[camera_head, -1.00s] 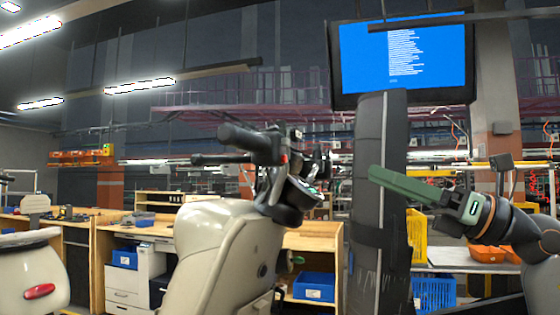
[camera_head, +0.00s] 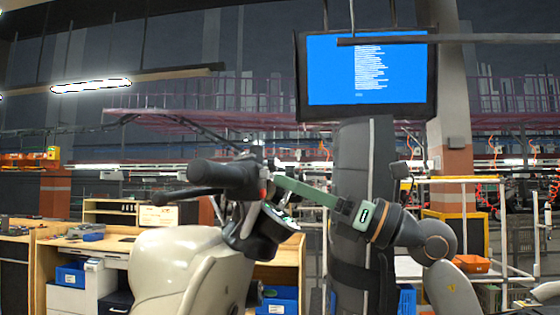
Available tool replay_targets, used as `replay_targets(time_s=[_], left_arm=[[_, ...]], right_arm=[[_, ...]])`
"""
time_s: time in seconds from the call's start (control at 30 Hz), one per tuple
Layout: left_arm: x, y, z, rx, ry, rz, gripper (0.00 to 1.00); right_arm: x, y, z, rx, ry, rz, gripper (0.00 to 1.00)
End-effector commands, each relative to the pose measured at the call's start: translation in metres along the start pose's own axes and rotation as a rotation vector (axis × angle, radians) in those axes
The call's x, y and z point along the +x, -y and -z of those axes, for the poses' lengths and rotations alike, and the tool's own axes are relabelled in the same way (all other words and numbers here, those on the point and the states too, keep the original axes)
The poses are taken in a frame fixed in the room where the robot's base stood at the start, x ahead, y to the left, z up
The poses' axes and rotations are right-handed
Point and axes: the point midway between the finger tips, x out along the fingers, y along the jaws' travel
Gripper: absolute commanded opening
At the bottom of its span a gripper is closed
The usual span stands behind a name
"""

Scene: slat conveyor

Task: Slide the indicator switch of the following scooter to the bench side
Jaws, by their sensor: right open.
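A cream scooter (camera_head: 185,268) stands in front of me, its front body and handlebar showing. The black handlebar grip (camera_head: 222,174) points left, with a brake lever (camera_head: 180,196) below it. A small red control (camera_head: 264,190) shows at the grip's inner end; the indicator switch itself is too small to make out. My right gripper (camera_head: 280,183) comes in from the right with its green fingers pointing left. It is open, its tips close beside the inner end of the grip; I cannot tell whether they touch it. My left gripper is out of view.
Wooden workbenches (camera_head: 99,243) with blue bins (camera_head: 72,273) stand behind the scooter on the left. A dark column (camera_head: 362,160) rises behind my right gripper, below a blue-screened monitor (camera_head: 367,68). A yellow-framed cart with an orange item (camera_head: 476,264) stands at the right.

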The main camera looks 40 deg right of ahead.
Motion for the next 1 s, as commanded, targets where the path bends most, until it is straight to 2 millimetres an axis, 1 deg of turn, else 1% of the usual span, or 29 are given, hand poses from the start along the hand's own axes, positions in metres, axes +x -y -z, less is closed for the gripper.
replay_targets(time_s=[0.03,0.2,0.33,0.57,0.67,1.0], left_arm=[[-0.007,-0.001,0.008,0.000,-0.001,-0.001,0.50],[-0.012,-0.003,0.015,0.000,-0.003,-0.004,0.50],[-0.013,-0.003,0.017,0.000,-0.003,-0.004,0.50],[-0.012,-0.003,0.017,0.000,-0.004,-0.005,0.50],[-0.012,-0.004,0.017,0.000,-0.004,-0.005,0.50],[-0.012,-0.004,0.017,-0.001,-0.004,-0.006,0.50]], right_arm=[[0.009,-0.001,-0.005,0.000,0.001,-0.001,0.50],[0.024,0.000,-0.002,0.000,0.001,-0.001,0.50],[0.028,0.000,0.000,0.000,0.001,-0.001,0.50],[0.028,0.000,0.001,0.000,0.001,0.000,0.50],[0.028,0.000,0.001,0.000,0.000,0.000,0.41],[0.028,0.000,0.001,0.000,0.000,0.000,0.03]])
